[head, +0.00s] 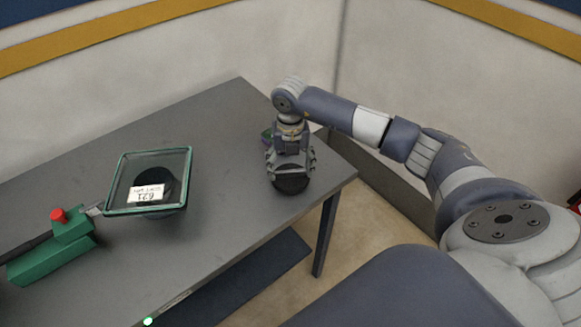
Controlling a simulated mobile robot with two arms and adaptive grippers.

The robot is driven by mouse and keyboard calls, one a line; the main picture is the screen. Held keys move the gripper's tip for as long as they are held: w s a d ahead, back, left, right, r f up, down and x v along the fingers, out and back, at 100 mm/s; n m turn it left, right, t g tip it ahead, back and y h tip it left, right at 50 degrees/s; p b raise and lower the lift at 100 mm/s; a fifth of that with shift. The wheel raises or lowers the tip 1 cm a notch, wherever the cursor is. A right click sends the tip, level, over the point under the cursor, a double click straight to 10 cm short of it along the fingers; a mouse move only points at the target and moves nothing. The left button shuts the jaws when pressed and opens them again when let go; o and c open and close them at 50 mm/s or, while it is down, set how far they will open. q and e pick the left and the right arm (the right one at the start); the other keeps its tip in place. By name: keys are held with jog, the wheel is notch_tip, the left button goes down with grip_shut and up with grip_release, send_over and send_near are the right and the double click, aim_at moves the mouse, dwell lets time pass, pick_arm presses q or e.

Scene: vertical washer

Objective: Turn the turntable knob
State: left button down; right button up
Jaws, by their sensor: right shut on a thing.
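My right gripper (290,168) points down over the right end of the grey table. Its fingers are shut on a dark round knob (291,186), which I take for the turntable knob. The knob's lower front edge shows below the fingers, and its top is largely hidden by the gripper. My left gripper is not in view.
A square glass-walled basin (185,180) with a green rim stands to the left, with a dark round part and a white label inside. A green unit with a red button (58,214) is at far left. The table (225,215) is bare between basin and knob. Walls stand behind.

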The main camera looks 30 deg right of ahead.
jog(key=n+b, duration=0.3)
jog(key=shift+f+n, duration=0.2)
jog(key=shift+n, duration=0.1)
jog(key=n+b, duration=0.4)
jog(key=shift+n, duration=0.3)
jog(key=n+b, duration=0.3)
jog(key=n, duration=0.1)
jog(key=shift+n, duration=0.3)
jog(key=shift+r+n+b, duration=0.15)
jog(key=shift+n+b, duration=0.95)
jog(key=shift+n, duration=1)
jog(key=o, duration=1.1)
jog(key=shift+c, duration=0.2)
